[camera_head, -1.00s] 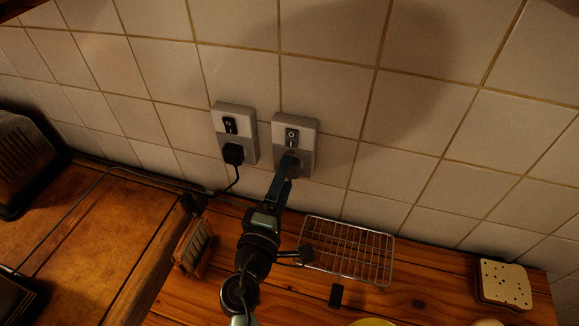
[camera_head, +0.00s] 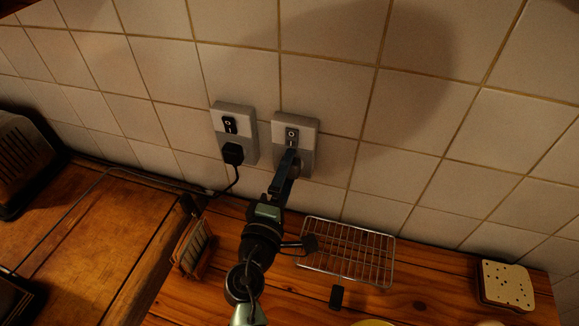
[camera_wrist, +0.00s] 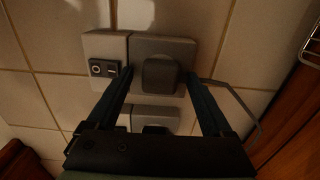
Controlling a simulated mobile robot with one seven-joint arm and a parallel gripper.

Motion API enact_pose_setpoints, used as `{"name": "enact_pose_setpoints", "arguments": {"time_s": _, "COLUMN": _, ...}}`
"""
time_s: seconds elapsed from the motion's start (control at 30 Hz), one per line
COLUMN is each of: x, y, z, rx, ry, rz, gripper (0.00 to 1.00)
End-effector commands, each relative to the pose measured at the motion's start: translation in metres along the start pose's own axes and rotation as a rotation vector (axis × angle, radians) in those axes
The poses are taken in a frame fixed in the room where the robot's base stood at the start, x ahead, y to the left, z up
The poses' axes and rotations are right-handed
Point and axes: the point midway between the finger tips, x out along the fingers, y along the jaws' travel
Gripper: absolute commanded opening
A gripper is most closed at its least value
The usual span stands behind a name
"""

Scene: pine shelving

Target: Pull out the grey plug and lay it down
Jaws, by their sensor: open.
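The grey plug (camera_wrist: 158,75) sits in the right wall socket (camera_head: 308,133), which has a rocker switch above the plug. In the wrist view the plug lies between the two fingers of my gripper (camera_wrist: 160,78). The fingers are apart, with a visible gap on each side of the plug. In the head view my gripper (camera_head: 288,160) is in front of this socket and hides most of the plug. A thin grey cord (camera_wrist: 243,104) runs from the plug's side in the wrist view.
A black plug (camera_head: 233,153) with a cord sits in the left socket (camera_head: 236,117), close beside. A wire rack (camera_head: 347,252), a toast rack (camera_head: 194,248) and a small black object (camera_head: 336,297) are on the wooden counter (camera_head: 420,290). Bread slices (camera_head: 507,285) lie at the right.

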Motion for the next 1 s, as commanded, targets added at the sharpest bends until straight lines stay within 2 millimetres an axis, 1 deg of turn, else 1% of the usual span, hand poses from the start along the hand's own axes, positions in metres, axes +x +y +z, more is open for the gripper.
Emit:
{"name": "enact_pose_setpoints", "arguments": {"time_s": 0.87, "x": 0.0000, "y": 0.0001, "z": -0.0001, "rx": 0.000, "ry": 0.000, "rz": 0.000, "gripper": 0.85}}
{"name": "enact_pose_setpoints", "arguments": {"time_s": 0.97, "x": 0.0000, "y": 0.0001, "z": 0.0000, "rx": 0.000, "ry": 0.000, "rz": 0.000, "gripper": 0.69}}
{"name": "enact_pose_setpoints", "arguments": {"time_s": 1.0, "x": 0.0000, "y": 0.0001, "z": 0.0000, "rx": 0.000, "ry": 0.000, "rz": 0.000, "gripper": 0.62}}
